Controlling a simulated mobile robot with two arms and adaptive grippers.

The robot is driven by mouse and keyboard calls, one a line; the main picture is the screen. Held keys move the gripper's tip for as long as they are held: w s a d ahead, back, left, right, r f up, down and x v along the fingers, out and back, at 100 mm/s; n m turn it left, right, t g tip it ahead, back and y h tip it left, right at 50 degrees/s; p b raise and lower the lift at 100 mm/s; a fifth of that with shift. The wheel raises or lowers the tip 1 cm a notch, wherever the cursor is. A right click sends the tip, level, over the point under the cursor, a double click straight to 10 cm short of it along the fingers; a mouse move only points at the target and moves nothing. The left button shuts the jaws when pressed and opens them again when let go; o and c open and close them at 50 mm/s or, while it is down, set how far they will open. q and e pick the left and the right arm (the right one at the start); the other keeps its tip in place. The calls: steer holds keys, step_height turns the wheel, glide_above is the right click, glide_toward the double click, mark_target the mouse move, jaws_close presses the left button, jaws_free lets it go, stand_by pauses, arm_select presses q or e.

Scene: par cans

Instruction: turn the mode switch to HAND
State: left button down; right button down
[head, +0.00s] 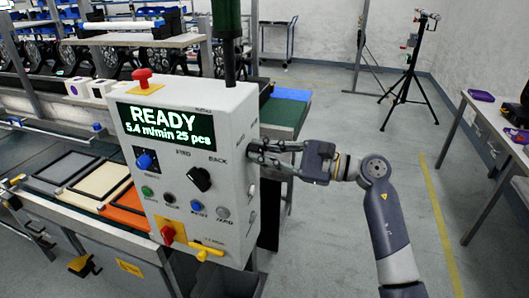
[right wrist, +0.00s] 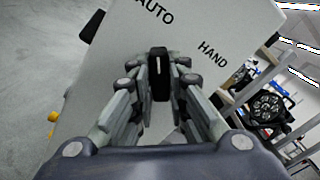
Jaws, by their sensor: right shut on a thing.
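The grey control box (head: 243,185) stands at the centre of the head view with a lit READY display. My right gripper (head: 258,153) reaches its right side face from the right. In the right wrist view, the mode switch (right wrist: 158,75) is a black knob with a white line. My right gripper's fingers (right wrist: 160,92) are shut on it from both sides. The white line points up in that picture, toward the AUTO label (right wrist: 155,12). The HAND label (right wrist: 212,53) is to the right of the knob. In the head view my gripper hides the switch. My left gripper is not in view.
The box front carries a black knob (head: 199,179), a blue knob (head: 146,161), several buttons and a red emergency button on top (head: 142,76). A yellow handle (head: 206,250) sticks out low. A conveyor bench lies left.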

steer(key=shift+m, duration=0.3)
steer(key=shift+f+m+b, duration=0.1)
steer(key=shift+m+b, duration=0.6)
steer(key=shift+m, duration=0.7)
steer(key=m, duration=0.3)
steer(key=shift+m, duration=0.4)
steer(key=m, duration=0.1)
steer(key=m+p, duration=0.1)
steer(key=m, duration=0.2)
steer(key=shift+r+p, duration=0.25)
steer(key=shift+p, duration=0.05)
steer(key=m+p, duration=0.2)
steer(key=m, duration=0.2)
steer(key=shift+m, duration=0.3)
steer(key=c, duration=1.6)
jaws_free()
steer(key=shift+f, duration=0.1)
steer(key=shift+o, duration=0.2)
steer(key=shift+d, duration=0.1)
